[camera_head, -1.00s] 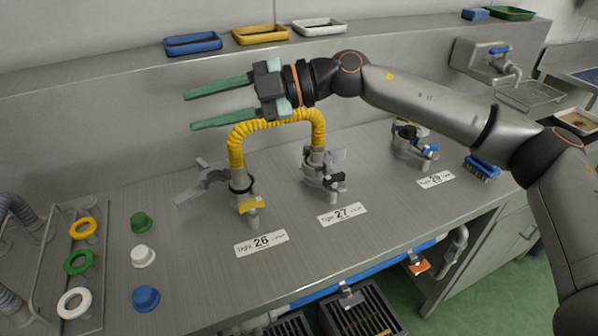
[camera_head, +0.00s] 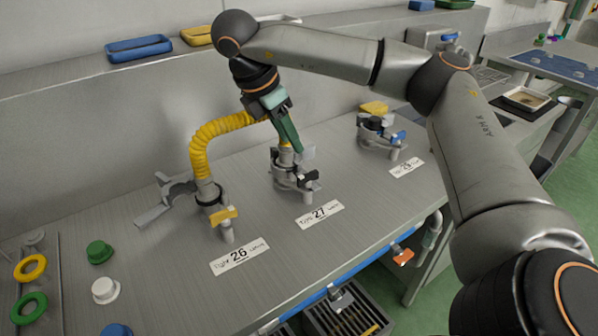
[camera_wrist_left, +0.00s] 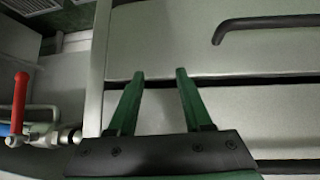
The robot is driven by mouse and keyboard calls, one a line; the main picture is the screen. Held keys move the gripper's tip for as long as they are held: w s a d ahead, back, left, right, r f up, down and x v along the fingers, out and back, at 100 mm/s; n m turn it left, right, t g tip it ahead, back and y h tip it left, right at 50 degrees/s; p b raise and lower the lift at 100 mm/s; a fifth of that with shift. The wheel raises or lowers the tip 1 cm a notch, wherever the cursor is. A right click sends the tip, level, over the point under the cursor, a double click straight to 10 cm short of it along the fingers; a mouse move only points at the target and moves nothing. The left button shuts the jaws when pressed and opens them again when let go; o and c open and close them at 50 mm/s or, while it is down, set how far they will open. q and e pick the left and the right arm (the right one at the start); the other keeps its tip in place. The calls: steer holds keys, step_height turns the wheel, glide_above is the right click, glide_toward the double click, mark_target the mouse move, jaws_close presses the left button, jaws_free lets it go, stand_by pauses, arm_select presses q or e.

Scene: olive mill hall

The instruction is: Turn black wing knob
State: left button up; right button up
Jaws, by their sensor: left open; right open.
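A small black wing knob (camera_head: 308,177) sits on the front of the grey metal clamp fitting (camera_head: 287,167) behind the label "27". A yellow corrugated hose (camera_head: 218,130) runs from this fitting to the one at label "26". My right gripper (camera_head: 299,148) points down at the fitting at 27, its green fingers close above it and behind the knob. It looks empty; one finger largely hides the other. My left gripper (camera_wrist_left: 155,76) shows only in the left wrist view, open and empty, in front of grey panels.
Coloured caps and rings lie at the left. Blue (camera_head: 139,48) and yellow trays stand on the back ledge. A red-handled valve (camera_wrist_left: 20,102) is left of my left gripper.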

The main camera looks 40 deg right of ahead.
mark_target(307, 174)
steer(key=x, duration=1.1)
steer(key=shift+f+b, duration=0.15)
steer(key=shift+b, duration=0.15)
steer(key=shift+c, duration=0.2)
steer(key=shift+w+a, duration=0.1)
jaws_close()
